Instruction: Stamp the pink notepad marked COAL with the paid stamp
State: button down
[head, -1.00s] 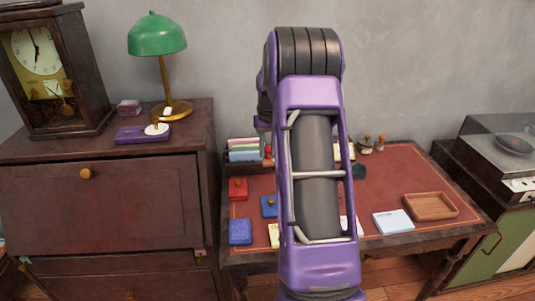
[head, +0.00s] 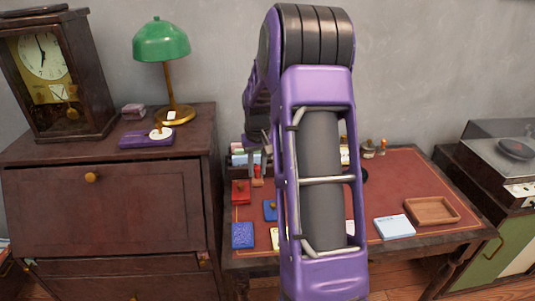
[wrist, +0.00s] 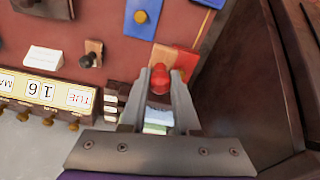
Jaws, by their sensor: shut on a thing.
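My gripper (wrist: 160,88) is shut on a stamp with a red knob handle (wrist: 160,72), seen between the two fingers in the wrist view. In the head view the red-handled stamp (head: 257,171) is at the left back of the desk, beside the file rack. Its face and marking are not visible, so I cannot read whether it says paid. I cannot make out a pink notepad marked COAL; my arm covers much of the desk middle. A pale pad (head: 350,228) shows only partly behind the arm.
A dark blue pad (head: 242,235), light blue notepad (head: 394,227) and wooden tray (head: 432,211) lie on the desk. A calendar (wrist: 42,90) and dark cabinet (wrist: 230,110) flank the gripper.

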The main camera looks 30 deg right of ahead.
jog(key=s+a+p, duration=0.2)
jog(key=s+a, duration=0.7)
jog(key=a, duration=0.1)
jog(key=f+b, duration=0.1)
jog(key=f, duration=0.1)
jog(key=f+b, duration=0.4)
jog(key=shift+a+f, duration=0.25)
jog(key=shift+f, duration=0.1)
jog(key=shift+s+f+b, duration=0.1)
jog(key=shift+f+b, duration=0.45)
dwell(1.3)
notch_tip(320, 180, up, 7)
jog(key=p, duration=0.5)
jog(key=shift+p, duration=0.35)
jog(key=shift+d, duration=0.15)
